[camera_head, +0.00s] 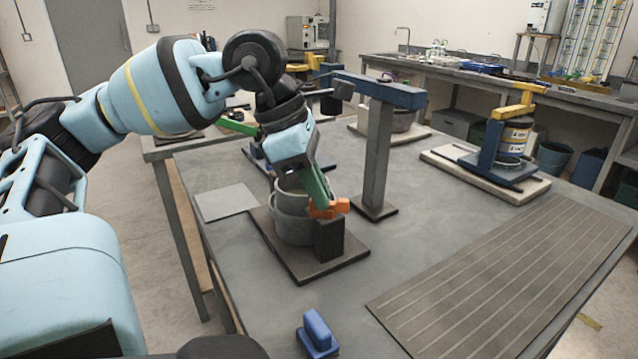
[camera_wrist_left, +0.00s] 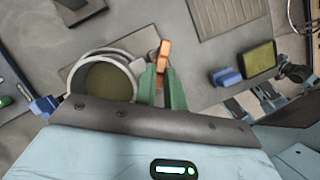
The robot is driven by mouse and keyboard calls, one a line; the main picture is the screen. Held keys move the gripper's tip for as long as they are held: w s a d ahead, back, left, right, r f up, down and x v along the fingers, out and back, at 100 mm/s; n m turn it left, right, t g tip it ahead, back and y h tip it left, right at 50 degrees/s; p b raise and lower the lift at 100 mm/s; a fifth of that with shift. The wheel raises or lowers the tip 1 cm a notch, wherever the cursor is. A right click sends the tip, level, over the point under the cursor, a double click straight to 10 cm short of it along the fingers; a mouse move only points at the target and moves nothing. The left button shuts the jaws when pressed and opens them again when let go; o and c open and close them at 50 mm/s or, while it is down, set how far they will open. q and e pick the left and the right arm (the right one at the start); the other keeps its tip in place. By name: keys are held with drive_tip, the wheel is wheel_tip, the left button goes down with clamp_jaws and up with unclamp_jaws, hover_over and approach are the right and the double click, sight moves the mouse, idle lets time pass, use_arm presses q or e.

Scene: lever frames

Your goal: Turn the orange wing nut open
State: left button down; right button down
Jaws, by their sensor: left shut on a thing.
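The orange wing nut (camera_head: 329,208) sits by the top of a dark block (camera_head: 328,240) beside a round grey pot (camera_head: 292,218), all on a dark base plate (camera_head: 338,262). My left gripper (camera_head: 323,200) reaches down from the left with its green fingers at the nut, shut on it. In the left wrist view the nut (camera_wrist_left: 164,54) shows at the tips of the green fingers (camera_wrist_left: 162,74), next to the pot's pale rim (camera_wrist_left: 140,72). The fingers hide part of the nut, so its exact turn angle is hard to tell. My right gripper is not seen.
A grey post with a blue arm (camera_head: 378,150) stands just behind the base. A blue block (camera_head: 317,335) lies at the near edge. A ribbed mat (camera_head: 500,280) covers the near right. A blue-and-yellow stand (camera_head: 505,150) is at the back right.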

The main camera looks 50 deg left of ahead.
use_arm(q)
drive_tip(key=shift+d+n+t+y+b, duration=0.1)
drive_tip(key=shift+n+t+y+b, duration=0.25)
drive_tip(key=shift+n, duration=0.55)
drive_tip(key=n, duration=0.1)
drive_tip(key=n+y+b, duration=0.1)
drive_tip(key=shift+s+d+n, duration=0.15)
drive_tip(key=shift+n, duration=0.15)
drive_tip(key=shift+d+n+t+y+b, duration=0.15)
drive_tip(key=shift+n+t+y+b, duration=0.1)
drive_tip(key=shift+n+b, duration=0.6)
drive_tip(key=shift+d+n, duration=0.1)
drive_tip(key=shift+n, duration=0.55)
drive_tip(key=shift+r, duration=0.1)
drive_tip(key=c, duration=1.5)
unclamp_jaws()
